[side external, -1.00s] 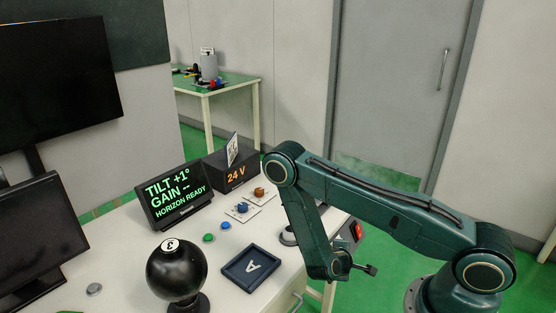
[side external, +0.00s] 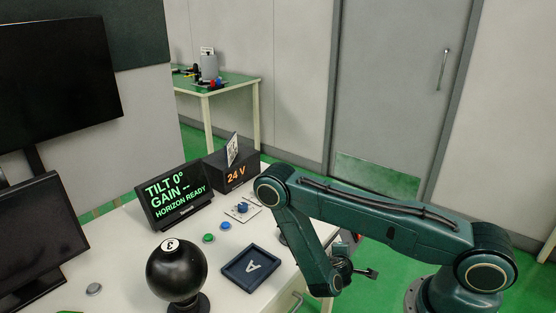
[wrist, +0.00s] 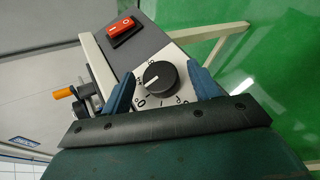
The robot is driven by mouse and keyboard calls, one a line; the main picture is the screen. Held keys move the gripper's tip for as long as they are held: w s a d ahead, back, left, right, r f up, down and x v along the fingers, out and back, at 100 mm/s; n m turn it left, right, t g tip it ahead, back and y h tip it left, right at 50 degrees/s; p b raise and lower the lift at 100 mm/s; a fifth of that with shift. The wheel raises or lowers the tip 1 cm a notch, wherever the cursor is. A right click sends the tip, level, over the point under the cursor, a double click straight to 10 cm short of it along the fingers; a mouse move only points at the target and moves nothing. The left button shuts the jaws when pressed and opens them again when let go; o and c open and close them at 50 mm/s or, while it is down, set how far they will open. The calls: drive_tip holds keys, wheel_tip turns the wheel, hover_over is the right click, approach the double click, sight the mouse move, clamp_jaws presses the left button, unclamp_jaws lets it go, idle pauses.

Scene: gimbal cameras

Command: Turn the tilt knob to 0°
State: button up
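The display (side external: 179,197) in the side view reads TILT 0°, GAIN -- and HORIZON READY. A black knob (wrist: 159,77) with a white pointer line sits on a white dial plate with numbers in the wrist view. The line points toward the lower left, near the printed 0. I cannot read a name on this dial. My gripper (wrist: 160,69) has its two blue fingers on either side of the knob, with visible gaps, so it looks open.
On the desk are a blue knob (side external: 242,207), green (side external: 208,238) and blue (side external: 225,225) buttons, a dark tray (side external: 236,277) marked A, a black ball (side external: 176,270) and a 24 V box (side external: 219,175).

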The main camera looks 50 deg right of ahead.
drive_tip(key=shift+a, duration=0.1)
drive_tip(key=v, duration=1.3)
drive_tip(key=shift+a+r, duration=0.2)
drive_tip(key=shift+a, duration=0.05)
idle(0.3)
drive_tip(key=shift+r, duration=0.1)
idle(0.4)
drive_tip(key=a+r+m+g+y, duration=0.15)
drive_tip(key=r+m+y, duration=0.25)
drive_tip(key=r, duration=0.6)
drive_tip(key=a+r+m+y, duration=0.3)
drive_tip(key=r, duration=0.6)
drive_tip(key=s+r+t+y, duration=0.1)
drive_tip(key=s+r, duration=0.3)
drive_tip(key=r, duration=0.3)
drive_tip(key=s+a+r+t+y, duration=0.1)
drive_tip(key=s+r+t+y, duration=0.1)
drive_tip(key=s+r, duration=0.2)
wheel_tip(320, 180, up, 4)
drive_tip(key=shift+a+f+n, duration=0.1)
drive_tip(key=shift+a+n, duration=0.15)
drive_tip(key=shift+n, duration=0.15)
